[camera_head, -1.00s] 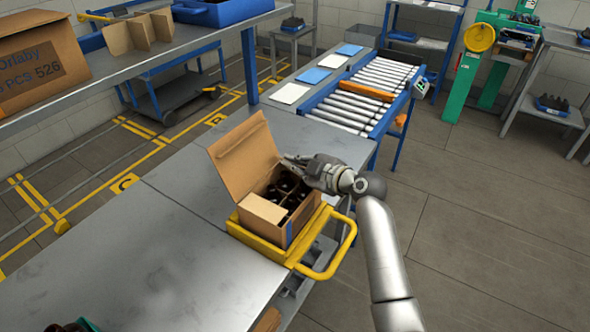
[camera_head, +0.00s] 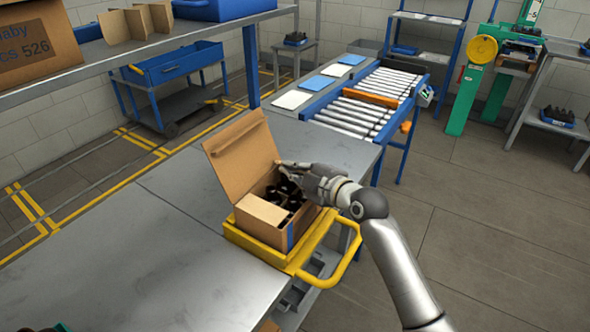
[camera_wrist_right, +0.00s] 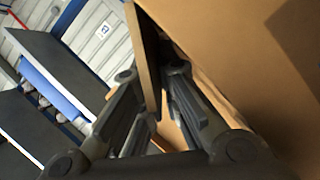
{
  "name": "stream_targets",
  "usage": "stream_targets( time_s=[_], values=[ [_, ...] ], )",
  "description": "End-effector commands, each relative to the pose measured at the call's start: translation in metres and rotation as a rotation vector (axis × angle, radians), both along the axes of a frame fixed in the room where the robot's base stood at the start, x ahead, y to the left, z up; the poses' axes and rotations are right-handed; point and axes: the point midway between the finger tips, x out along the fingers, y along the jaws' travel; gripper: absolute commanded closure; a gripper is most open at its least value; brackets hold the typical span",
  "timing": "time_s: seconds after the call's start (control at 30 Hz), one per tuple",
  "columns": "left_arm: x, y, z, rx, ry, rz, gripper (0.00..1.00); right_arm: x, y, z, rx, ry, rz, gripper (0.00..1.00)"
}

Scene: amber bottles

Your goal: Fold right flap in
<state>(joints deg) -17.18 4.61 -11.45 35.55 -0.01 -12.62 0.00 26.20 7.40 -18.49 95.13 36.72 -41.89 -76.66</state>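An open cardboard box (camera_head: 292,232) sits in a yellow tray (camera_head: 256,247) on the metal bench. Its large lid (camera_head: 239,155) stands up at the left, leaning back. A pale front flap (camera_head: 262,211) lies over part of the opening. Dark bottles (camera_head: 283,190) show inside. My right gripper (camera_head: 287,170) is at the box's back right edge, partly hiding it. In the right wrist view its fingers (camera_wrist_right: 152,92) are apart, with a thin cardboard panel (camera_wrist_right: 148,50) running between them; firm contact is not clear. The right flap is not clearly visible in the head view.
A yellow handle (camera_head: 345,262) sticks out at the tray's right. A shelf (camera_head: 170,42) holds another box (camera_head: 35,45) and cardboard dividers (camera_head: 135,22). A roller conveyor (camera_head: 365,105) stands behind. The bench (camera_head: 150,265) left of the box is clear.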

Motion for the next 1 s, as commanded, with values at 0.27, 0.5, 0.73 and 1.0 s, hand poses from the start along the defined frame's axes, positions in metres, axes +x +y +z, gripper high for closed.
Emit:
stream_targets(
  time_s=[0.27, 0.5, 0.73, 1.0],
  values=[
    [0.0, 0.0, 0.0, 0.0, 0.0, 0.0, 0.17, 0.0, 0.001, -0.001, 0.0, 0.003, 0.001, 0.74],
    [-0.002, 0.0, 0.0, 0.001, 0.003, 0.001, 0.17, -0.001, 0.0, -0.002, -0.001, 0.004, 0.001, 0.74],
    [-0.001, 0.0, 0.0, 0.0, 0.001, 0.0, 0.17, -0.016, -0.012, 0.002, -0.003, 0.003, -0.001, 0.74],
    [-0.001, 0.0, 0.0, -0.001, 0.001, 0.0, 0.17, -0.046, -0.033, 0.009, -0.005, 0.003, -0.001, 0.74]
  ],
)
